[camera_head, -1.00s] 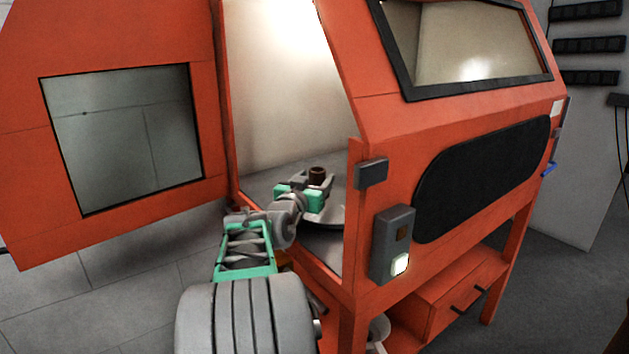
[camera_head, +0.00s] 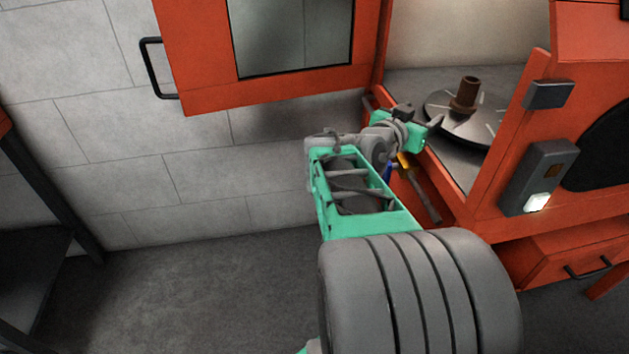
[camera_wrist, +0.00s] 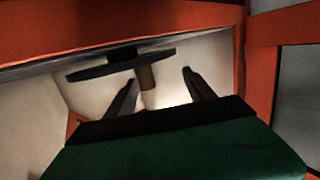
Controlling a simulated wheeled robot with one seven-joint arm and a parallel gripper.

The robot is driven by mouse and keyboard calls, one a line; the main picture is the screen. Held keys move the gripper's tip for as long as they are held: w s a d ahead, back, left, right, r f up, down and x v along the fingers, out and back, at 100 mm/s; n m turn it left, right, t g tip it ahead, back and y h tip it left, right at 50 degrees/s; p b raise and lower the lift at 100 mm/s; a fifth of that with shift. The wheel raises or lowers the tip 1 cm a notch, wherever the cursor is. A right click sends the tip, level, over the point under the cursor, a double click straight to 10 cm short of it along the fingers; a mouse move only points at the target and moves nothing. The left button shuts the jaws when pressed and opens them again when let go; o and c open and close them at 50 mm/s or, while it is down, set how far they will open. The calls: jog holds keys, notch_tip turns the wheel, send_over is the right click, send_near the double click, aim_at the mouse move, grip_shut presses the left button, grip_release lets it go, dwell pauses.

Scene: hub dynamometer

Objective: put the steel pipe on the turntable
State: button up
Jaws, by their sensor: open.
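The steel pipe (camera_head: 466,96), brown and short, stands upright on the round grey turntable (camera_head: 440,108) inside the orange cabinet. My gripper (camera_head: 424,118) is at the cabinet opening, left of the pipe and apart from it. In the wrist view, the fingers of my gripper (camera_wrist: 160,77) are spread with nothing held between them. The pipe (camera_wrist: 147,78) shows beyond them, near the middle of the gap, and appears inverted below the turntable (camera_wrist: 90,72). The pipe's contact with the turntable is small in view, but it looks seated near the centre.
The orange cabinet door (camera_head: 200,98) hangs open at upper left, with a black handle (camera_head: 150,68). A control box (camera_head: 538,178) with a lit button is on the cabinet's front post. A dark shelf (camera_head: 40,245) stands at far left. The floor between is clear.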

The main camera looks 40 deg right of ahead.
jog(key=w+a+f+n+t+y, duration=0.1)
jog(key=w+a+f+n+y, duration=0.5)
jog(key=a, duration=0.6)
jog(key=w+a+f+n+t+y, duration=0.2)
jog(key=w+a+f+y, duration=0.2)
jog(key=a+f, duration=0.6)
jog(key=s+a+f+n+g+y, duration=0.2)
jog(key=s+a, duration=0.3)
jog(key=a, duration=0.6)
jog(key=s+a+f+n+g+y, duration=0.2)
jog(key=s+a+f+n+y, duration=0.1)
jog(key=a, duration=0.7)
jog(key=shift+s+a+n+y, duration=0.35)
jog(key=shift+s+n+y, duration=0.15)
jog(key=shift+s+n, duration=0.55)
jog(key=shift+w, duration=0.2)
